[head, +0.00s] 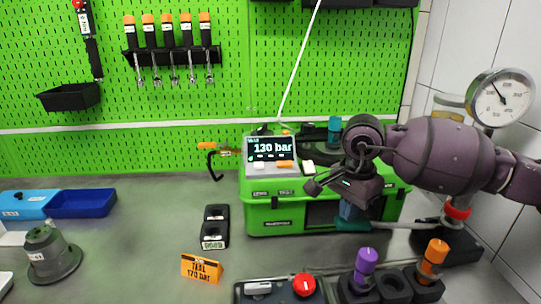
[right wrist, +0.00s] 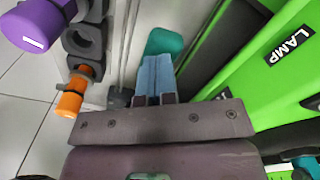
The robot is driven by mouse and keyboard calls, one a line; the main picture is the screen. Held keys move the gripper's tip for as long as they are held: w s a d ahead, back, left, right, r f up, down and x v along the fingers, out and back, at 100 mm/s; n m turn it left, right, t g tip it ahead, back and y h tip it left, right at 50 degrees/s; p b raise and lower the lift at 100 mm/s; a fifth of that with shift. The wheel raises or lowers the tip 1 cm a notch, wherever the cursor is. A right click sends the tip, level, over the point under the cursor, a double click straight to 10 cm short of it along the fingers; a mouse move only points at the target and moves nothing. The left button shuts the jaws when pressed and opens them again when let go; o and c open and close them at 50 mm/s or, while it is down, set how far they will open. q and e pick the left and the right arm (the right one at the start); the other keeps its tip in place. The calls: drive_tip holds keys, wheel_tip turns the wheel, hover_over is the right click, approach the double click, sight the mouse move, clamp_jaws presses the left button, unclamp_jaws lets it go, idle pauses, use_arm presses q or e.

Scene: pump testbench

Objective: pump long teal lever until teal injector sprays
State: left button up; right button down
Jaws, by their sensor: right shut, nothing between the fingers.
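The long lever has a teal grip (head: 353,226) at its left end and a pale rod running right toward a red collar (head: 457,209) on the pump. My right gripper (head: 348,212) is shut and empty, pointing down, with its blue fingertips just above or against the teal grip. In the right wrist view the teal grip (right wrist: 163,42) shows just beyond the closed fingertips (right wrist: 157,62); I cannot tell whether they touch. A teal-topped part (head: 334,127), perhaps the teal injector, stands behind the green case; no spray is visible. My left gripper is out of view.
The green case (head: 275,222) with a 130 bar display (head: 271,149) stands beside the gripper. A pressure gauge (head: 500,98) rises at the right. Purple (head: 363,264) and orange (head: 434,254) capped injectors stand in front. An orange 170 bar sign (head: 201,268) stands on the bench.

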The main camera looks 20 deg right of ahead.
drive_tip(key=shift+d+r+p, duration=0.2)
drive_tip(key=shift+r+p, duration=0.35)
drive_tip(key=shift+r, duration=1.25)
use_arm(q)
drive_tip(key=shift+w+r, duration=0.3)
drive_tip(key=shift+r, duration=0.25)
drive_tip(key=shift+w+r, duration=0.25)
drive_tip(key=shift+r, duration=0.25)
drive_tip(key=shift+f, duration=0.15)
use_arm(e)
drive_tip(key=shift+f, duration=0.15)
